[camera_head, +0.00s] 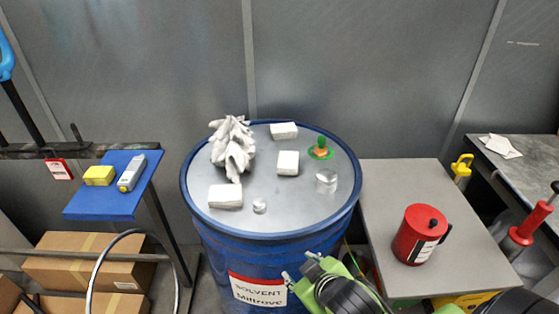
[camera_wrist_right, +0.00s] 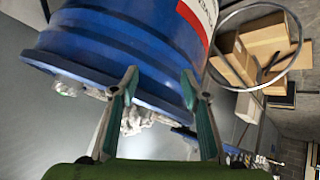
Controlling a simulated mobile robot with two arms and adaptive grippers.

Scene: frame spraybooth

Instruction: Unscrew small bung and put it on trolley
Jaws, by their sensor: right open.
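A blue drum (camera_head: 262,254) labelled "SOLVENT" stands in the middle with a grey lid (camera_head: 255,185). A small silver bung (camera_head: 260,206) sits near the lid's front edge. A larger silver cylinder (camera_head: 326,181) is to its right. The grey-topped trolley (camera_head: 392,190) stands right of the drum. My right gripper (camera_head: 300,269) is open and empty in front of the drum's right side, below the rim. In the right wrist view its spread fingers (camera_wrist_right: 159,78) point at the blue drum wall (camera_wrist_right: 135,40). The small bung is not clear there. My left gripper is out of view.
A blue shelf (camera_head: 105,203) is left, a workbench (camera_head: 520,165) right.

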